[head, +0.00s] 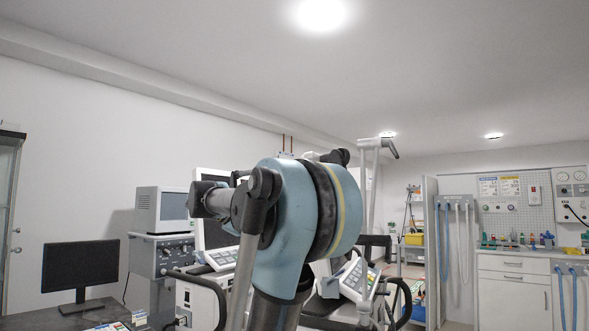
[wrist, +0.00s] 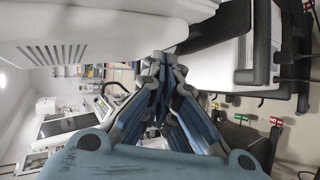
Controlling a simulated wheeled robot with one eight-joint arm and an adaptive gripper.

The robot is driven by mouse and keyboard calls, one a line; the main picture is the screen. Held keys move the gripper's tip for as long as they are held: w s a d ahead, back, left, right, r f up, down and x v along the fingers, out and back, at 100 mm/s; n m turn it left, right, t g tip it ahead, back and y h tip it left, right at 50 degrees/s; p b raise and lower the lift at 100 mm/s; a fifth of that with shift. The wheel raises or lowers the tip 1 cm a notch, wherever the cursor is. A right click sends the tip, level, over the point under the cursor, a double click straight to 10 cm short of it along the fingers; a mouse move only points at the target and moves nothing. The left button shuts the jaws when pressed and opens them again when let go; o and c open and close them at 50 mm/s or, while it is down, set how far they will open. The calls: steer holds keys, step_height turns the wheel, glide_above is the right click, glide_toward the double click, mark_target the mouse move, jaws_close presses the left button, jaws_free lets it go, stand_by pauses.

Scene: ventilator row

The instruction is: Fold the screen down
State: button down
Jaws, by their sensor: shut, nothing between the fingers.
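In the head view, a ventilator screen (head: 213,234) with a white frame and dark panel stands upright, partly hidden behind my blue arm. In the wrist view, my gripper (wrist: 160,60) is shut and empty, its two blue-grey fingers meeting at the tips. The tips are close to a large white housing (wrist: 85,25) with dark vent slots, which fills the upper left. I cannot tell if they touch it, or whether this housing is the back of the screen. My gripper cannot be made out in the head view.
A black monitor (head: 79,268) stands on the desk at the left. A grey instrument stack (head: 160,235) is behind it. A tilted keypad panel (head: 357,279) and black handles are right of my arm. A white cabinet (head: 513,290) stands at the far right.

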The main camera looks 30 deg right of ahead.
steer(key=w+d+r+m+g+h, duration=0.1)
steer(key=w+r+h, duration=0.3)
steer(key=r, duration=0.9)
steer(key=w+r+g+h, duration=0.1)
steer(key=w+r+h, duration=0.3)
steer(key=r, duration=0.8)
steer(key=s+d+r+y, duration=0.1)
steer(key=s+d, duration=0.1)
steer(key=d, duration=1)
steer(key=shift+s+d+r, duration=0.2)
steer(key=shift+s+r, duration=0.1)
steer(key=shift+s, duration=0.05)
